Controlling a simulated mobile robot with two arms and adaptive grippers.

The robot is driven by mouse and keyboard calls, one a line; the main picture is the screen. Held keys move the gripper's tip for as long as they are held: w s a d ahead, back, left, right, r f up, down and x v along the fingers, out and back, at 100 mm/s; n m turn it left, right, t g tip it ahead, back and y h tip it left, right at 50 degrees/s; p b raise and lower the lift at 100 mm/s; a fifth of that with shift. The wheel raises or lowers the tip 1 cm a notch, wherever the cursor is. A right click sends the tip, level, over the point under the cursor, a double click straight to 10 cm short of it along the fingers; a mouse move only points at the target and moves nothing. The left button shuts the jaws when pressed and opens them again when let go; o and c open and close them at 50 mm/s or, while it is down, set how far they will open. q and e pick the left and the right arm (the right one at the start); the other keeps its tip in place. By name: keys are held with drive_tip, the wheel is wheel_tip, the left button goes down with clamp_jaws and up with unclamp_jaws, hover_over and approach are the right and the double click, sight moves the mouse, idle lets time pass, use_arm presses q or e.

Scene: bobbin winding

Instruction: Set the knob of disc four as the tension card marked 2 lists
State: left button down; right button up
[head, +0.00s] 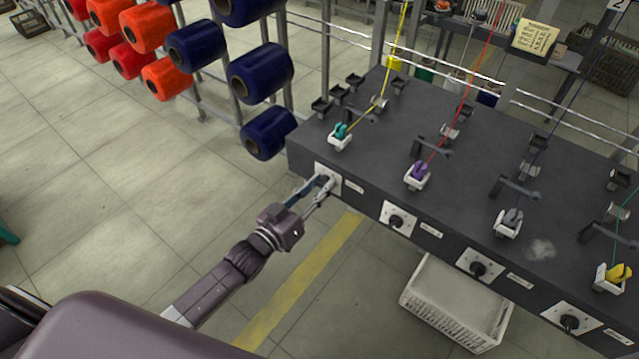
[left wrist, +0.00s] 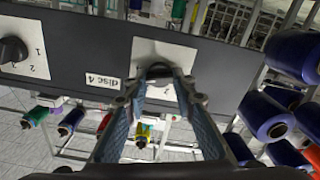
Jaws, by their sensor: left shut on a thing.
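The knob of disc four (left wrist: 158,70) is dark and sits on a white dial plate (left wrist: 150,50), beside a label reading "disc 4" (left wrist: 103,82) in the left wrist view. My left gripper (left wrist: 160,88) is shut on this knob. In the head view my left gripper (head: 327,186) is at the leftmost dial plate (head: 321,170) on the machine's front face and covers most of its knob. The pointer and most of the plate's marks are hidden. A yellowish card (head: 536,38) stands at the back right; its writing is too small to read. My right gripper is out of view.
Three more knobs (head: 397,221) line the dark machine's front (head: 450,225). Tension discs with coloured pieces stand on its top. Blue and red spools (head: 260,72) hang on a rack at left. A white crate (head: 455,303) is below.

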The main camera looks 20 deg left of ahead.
use_arm(q)
drive_tip(key=n, duration=0.4)
drive_tip(key=shift+n+p, duration=0.3)
drive_tip(key=shift+p, duration=0.05)
drive_tip(key=n, duration=0.4)
drive_tip(key=shift+a, duration=0.1)
drive_tip(key=shift+n, duration=0.3)
drive_tip(key=c, duration=1.6)
unclamp_jaws()
drive_tip(key=v, duration=1.2)
